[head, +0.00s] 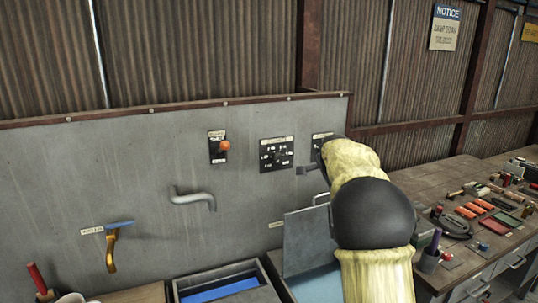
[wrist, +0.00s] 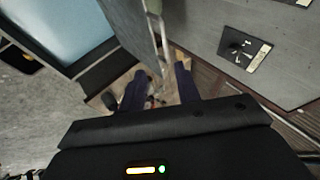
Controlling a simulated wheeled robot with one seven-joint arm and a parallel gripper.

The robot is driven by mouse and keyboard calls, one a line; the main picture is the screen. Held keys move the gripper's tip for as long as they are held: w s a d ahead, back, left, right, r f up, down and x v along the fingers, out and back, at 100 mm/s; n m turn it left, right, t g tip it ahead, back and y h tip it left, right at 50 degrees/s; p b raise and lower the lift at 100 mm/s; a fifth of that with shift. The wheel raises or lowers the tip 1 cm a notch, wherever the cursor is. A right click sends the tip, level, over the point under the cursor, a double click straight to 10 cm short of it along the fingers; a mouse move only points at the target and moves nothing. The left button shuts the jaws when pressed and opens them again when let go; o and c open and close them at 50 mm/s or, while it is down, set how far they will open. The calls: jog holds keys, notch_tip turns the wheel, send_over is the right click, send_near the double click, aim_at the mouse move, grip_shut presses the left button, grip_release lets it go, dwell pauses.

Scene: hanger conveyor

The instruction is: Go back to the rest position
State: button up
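My gripper (wrist: 160,86) shows in the wrist view with its two dark fingers apart. I see nothing clamped between them, only the floor and small blurred items beyond. A grey lid (head: 308,238) stands raised at the tank (head: 322,284) in the head view, with a bar handle at its top edge. In the wrist view the lid (wrist: 138,38) and its handle (wrist: 158,34) lie just beyond the fingertips; I cannot tell whether they touch. My yellow-sleeved arm hides part of the tank and panel in the head view.
The grey back panel (head: 120,180) carries an orange-knobbed switch (head: 224,146), a dial plate (head: 276,154), a grey spout (head: 192,198) and a blue-and-yellow tap (head: 112,245). A blue-lined basin (head: 222,288) is at front. The right bench (head: 412,182) is cluttered with tools.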

jog(key=s+a+f+n+g, duration=0.2)
jog(key=s+f+n, duration=0.3)
jog(key=s, duration=0.7)
jog(key=s+a+f+n+g+y, duration=0.1)
jog(key=s+a+f+n, duration=0.3)
jog(key=s, duration=0.9)
jog(key=s+a+f+n+g+y, duration=0.1)
jog(key=s+a+f+n+g, duration=0.1)
jog(key=s+f+n, duration=0.4)
jog(key=s+a+f, duration=0.1)
jog(key=s+f, duration=0.3)
jog(key=s, duration=0.2)
jog(key=shift+s+a+g, duration=0.15)
jog(key=shift+a+g, duration=0.05)
jog(key=shift+g, duration=0.1)
jog(key=shift+c, duration=0.5)
